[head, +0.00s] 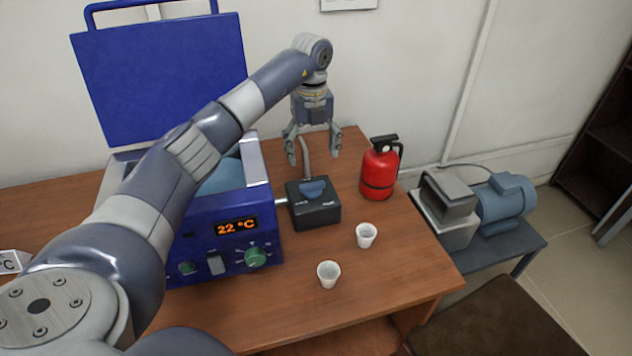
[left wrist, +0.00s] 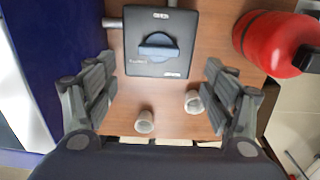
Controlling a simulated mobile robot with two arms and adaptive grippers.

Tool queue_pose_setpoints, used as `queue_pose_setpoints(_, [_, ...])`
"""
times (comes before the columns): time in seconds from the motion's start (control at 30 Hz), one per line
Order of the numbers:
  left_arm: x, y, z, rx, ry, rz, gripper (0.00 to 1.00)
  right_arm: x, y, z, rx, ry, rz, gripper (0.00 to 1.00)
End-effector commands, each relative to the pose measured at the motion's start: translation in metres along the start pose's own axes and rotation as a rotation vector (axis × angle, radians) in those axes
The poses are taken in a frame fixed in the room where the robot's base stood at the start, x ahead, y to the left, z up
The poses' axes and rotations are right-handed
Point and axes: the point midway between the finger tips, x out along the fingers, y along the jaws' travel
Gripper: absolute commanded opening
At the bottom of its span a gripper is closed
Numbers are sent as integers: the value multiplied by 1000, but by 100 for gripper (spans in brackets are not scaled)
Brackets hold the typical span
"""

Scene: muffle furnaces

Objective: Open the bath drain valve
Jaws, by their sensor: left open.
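The drain valve is a dark box (head: 314,213) with a blue knob (head: 312,188) on top, on the table right of the blue bath (head: 225,210). A pipe joins it to the bath's side. In the left wrist view the valve box (left wrist: 140,62) and its blue knob (left wrist: 158,47) are seen from above, with the knob's bar lying roughly crosswise. My left gripper (head: 312,156) points down, open and empty, above and behind the valve. Its fingers in the left wrist view (left wrist: 158,100) stand apart, touching nothing. My right gripper is not in view.
A red canister (head: 379,172) stands right of the valve. Two white cups (head: 328,274) (head: 366,235) stand in front of it. The bath's blue lid (head: 165,80) is raised and its display reads 22 °C. A blue motor pump (head: 505,203) sits on a low stand at right.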

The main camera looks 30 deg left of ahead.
Motion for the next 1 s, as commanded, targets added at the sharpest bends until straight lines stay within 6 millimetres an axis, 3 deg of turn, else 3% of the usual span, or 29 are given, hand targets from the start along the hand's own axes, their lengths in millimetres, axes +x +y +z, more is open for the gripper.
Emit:
queue_pose_setpoints(0.17, [28,0,-1,1,4,2,77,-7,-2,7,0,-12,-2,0])
queue_pose_setpoints(0.5, [86,0,-1,1,2,-1,77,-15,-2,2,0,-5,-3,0])
queue_pose_setpoints(0.7, [98,-1,-1,1,0,-2,77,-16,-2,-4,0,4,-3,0])
queue_pose_setpoints(0.97, [100,-1,0,1,0,-2,77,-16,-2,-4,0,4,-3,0])
queue_pose_setpoints(1.0, [100,-1,0,1,0,-2,68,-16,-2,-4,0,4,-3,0])
